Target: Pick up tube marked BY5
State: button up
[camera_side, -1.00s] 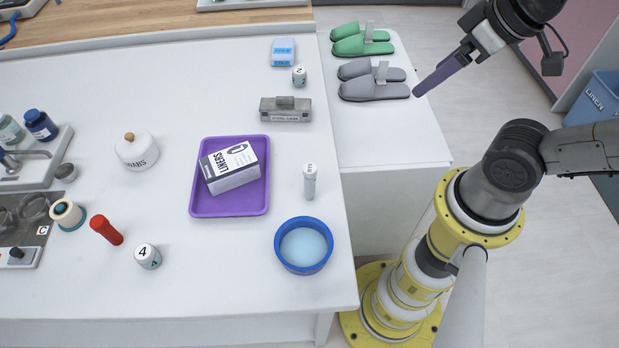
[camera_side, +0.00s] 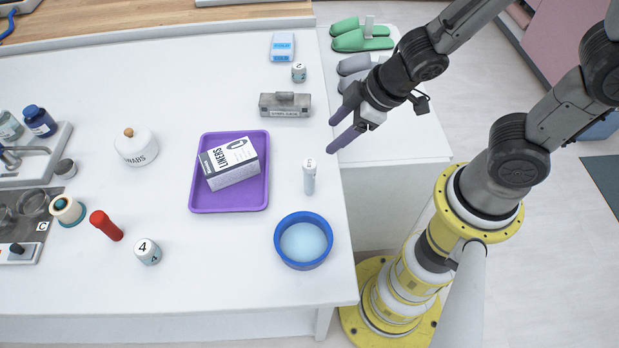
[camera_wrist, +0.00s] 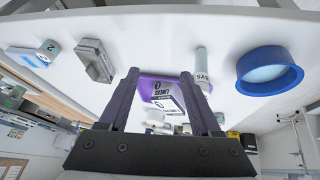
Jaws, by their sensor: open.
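The tube also shows in the wrist view (camera_wrist: 202,66), right of centre, just beyond the right finger. My gripper (camera_side: 332,138) is open and empty, above the table's right edge, up and to the right of the tube in the side view. Its two purple fingers (camera_wrist: 165,75) are spread apart in the wrist view and do not touch the tube.
A blue bowl (camera_side: 304,261) sits in front of the tube. The purple tray (camera_side: 228,205) holds a liners box (camera_side: 230,163). A grey metal case (camera_side: 285,106) and a small jar marked 2 (camera_side: 299,72) stand behind. Slippers (camera_side: 362,40) lie on the side surface.

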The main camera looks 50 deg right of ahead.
aim_at(301, 193)
jog(key=shift+n+g+y, duration=0.5)
jog(key=shift+n, duration=0.1)
jog(key=a+f, duration=0.1)
jog(key=s+a+f, duration=0.1)
jog(key=a+f, duration=0.1)
jog(key=shift+s, duration=0.3)
jog(key=shift+a+y, duration=0.7)
jog(key=shift+a, duration=0.55)
jog(key=shift+w+a+f, duration=0.1)
jog(key=shift+a, duration=0.3)
jog(key=shift+x, duration=3.5)
jog(key=shift+w, duration=0.1)
grip_shut()
